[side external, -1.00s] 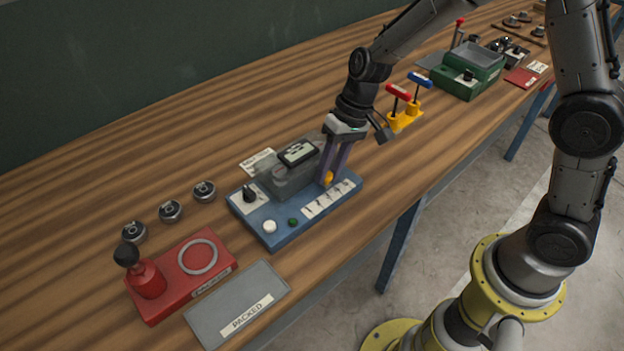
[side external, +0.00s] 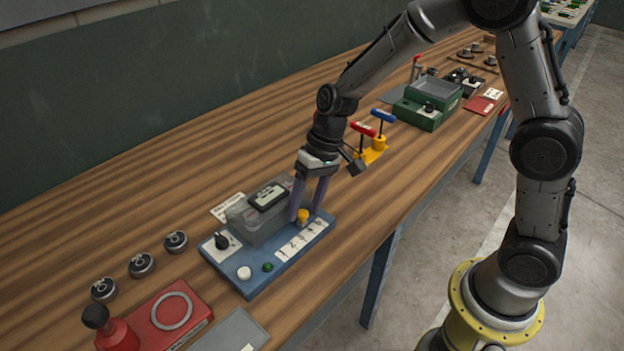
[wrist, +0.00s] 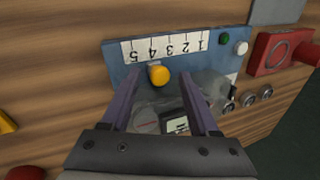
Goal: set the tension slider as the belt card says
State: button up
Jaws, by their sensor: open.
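A blue tension unit (side external: 262,284) lies on the bench. Its yellow slider knob (side external: 303,216) stands behind a white scale strip (side external: 300,240). In the wrist view the knob (wrist: 160,76) is beside the strip (wrist: 165,47), which reads 1 to 5 upside down, and the knob's base looks near the 4. My gripper (side external: 307,215) points down with purple fingers open. In the wrist view the knob lies between the fingertips (wrist: 158,80), with gaps on both sides. A white card (side external: 227,207), probably the belt card, lies behind the unit, partly hidden; its text is unreadable.
A clear-covered box (side external: 250,220), a black dial (side external: 222,241), a white button (side external: 244,273) and a green button (side external: 268,267) are on the unit. A red stamp station (side external: 172,312) stands left. Red and blue T-handles on a yellow base (side external: 372,154) stand close right.

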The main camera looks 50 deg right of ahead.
jog(key=v, duration=1.3)
jog(key=shift+r, duration=0.15)
jog(key=s+d+r+n+t+h, duration=0.1)
jog(key=s+d+r+t, duration=0.15)
jog(key=s+r, duration=0.7)
jog(key=s+d+f+t+h, duration=0.2)
jog(key=s+d+f, duration=0.2)
jog(key=s, duration=0.7)
notch_tip(320, 180, down, 2)
jog(key=shift+s+f+n+h, duration=0.15)
jog(key=shift+f+n+h, duration=0.05)
jog(key=shift+n+h, duration=0.2)
jog(key=shift+o, duration=0.5)
jog(key=shift+t, duration=0.25)
dwell(1.4)
